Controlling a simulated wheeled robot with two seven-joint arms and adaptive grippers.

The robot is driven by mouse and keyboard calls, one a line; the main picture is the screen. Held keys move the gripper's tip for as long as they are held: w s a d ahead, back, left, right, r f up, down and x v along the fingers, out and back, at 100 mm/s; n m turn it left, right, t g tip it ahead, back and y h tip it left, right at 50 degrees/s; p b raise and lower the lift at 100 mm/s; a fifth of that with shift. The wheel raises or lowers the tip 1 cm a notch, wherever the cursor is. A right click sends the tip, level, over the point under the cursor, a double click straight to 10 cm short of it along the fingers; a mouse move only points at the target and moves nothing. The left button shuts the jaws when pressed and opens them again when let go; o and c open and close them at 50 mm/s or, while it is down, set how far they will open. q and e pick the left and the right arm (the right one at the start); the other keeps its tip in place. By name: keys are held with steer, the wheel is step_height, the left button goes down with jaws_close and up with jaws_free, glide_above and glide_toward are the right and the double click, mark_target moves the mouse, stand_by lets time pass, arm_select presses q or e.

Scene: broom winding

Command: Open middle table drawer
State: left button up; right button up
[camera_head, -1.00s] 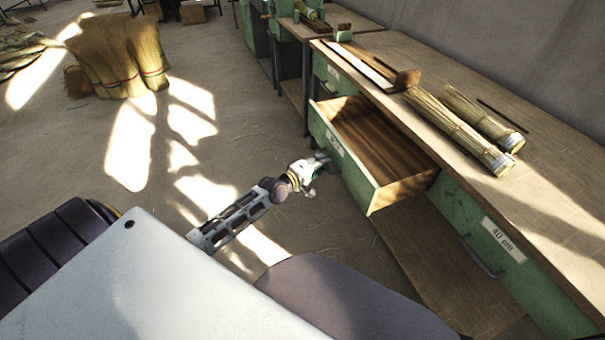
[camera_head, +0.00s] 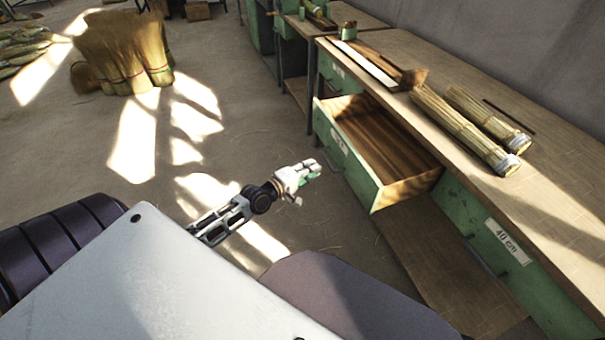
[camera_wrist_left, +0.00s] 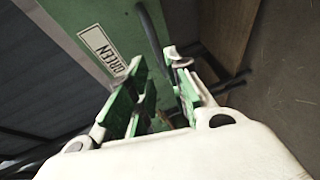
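The middle table drawer (camera_head: 352,172) is pulled out from the workbench. Its green front faces left and its brown wooden inside looks empty. In the left wrist view, the green drawer front (camera_wrist_left: 70,22) shows a white label with dark letters and a dark bar handle (camera_wrist_left: 151,38). My left gripper (camera_head: 309,171) is left of the drawer front, with a gap between them. In the left wrist view, its green-padded fingers (camera_wrist_left: 160,88) are apart, with nothing seen held between them. My right gripper is not in view.
The workbench top (camera_head: 560,185) carries two straw bundles (camera_head: 468,128) and a wooden piece (camera_head: 413,78). A closed green drawer labelled 40 cm (camera_head: 490,250) is nearer. A low wooden shelf (camera_head: 440,265) lies below. Broom heads (camera_head: 125,50) stand on open floor at upper left.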

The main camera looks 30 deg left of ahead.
arm_select(q)
steer(key=shift+v, duration=1.7)
steer(key=shift+d, duration=0.1)
